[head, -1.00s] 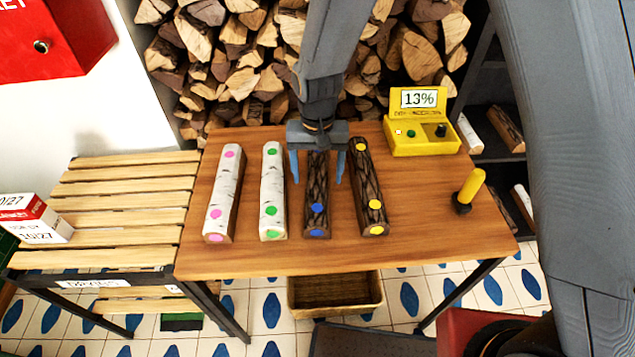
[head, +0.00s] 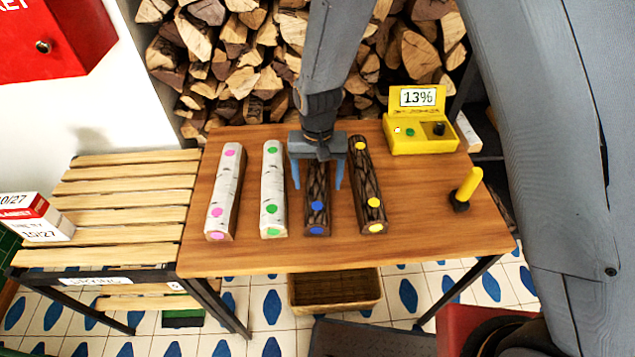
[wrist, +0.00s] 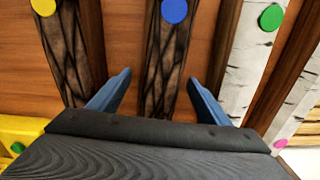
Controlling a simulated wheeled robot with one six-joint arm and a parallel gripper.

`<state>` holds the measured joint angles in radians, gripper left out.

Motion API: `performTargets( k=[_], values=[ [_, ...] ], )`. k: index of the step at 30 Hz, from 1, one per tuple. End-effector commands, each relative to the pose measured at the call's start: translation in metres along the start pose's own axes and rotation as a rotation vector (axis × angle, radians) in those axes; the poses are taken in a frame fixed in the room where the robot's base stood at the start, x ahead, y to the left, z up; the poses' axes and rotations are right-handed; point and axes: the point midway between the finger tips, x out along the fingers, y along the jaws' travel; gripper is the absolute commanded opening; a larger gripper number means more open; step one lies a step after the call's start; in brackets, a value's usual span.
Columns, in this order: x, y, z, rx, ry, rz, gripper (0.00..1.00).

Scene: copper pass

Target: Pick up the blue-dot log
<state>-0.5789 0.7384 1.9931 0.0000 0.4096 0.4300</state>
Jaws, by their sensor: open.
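The blue-dot log (head: 317,205) is a dark-barked log lying on the wooden table, with blue dots on its top and near end. In the wrist view the log (wrist: 168,65) runs between my two fingers, with a blue dot at the top edge. My gripper (head: 317,183) is open above the log, one blue finger on each side of it. In the wrist view the fingers of my gripper (wrist: 160,95) have gaps to the bark. My gripper's body hides the log's far end in the head view.
A yellow-dot log (head: 367,185) lies close on the right, a green-dot birch log (head: 273,185) on the left, and a pink-dot birch log (head: 225,190) farther left. A yellow meter (head: 420,135) and yellow-handled tool (head: 467,187) stand to the right. The table front (head: 330,257) is clear.

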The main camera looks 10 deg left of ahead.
Motion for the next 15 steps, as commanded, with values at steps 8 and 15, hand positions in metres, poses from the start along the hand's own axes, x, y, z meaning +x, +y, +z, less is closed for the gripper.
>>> performTargets(
  k=[8, 15],
  values=[
    [0.0014, 0.0000, 0.0000, 0.000, 0.000, 0.000, 0.71],
    [0.0013, 0.0000, 0.0001, 0.000, 0.000, 0.000, 0.44]
  ],
)
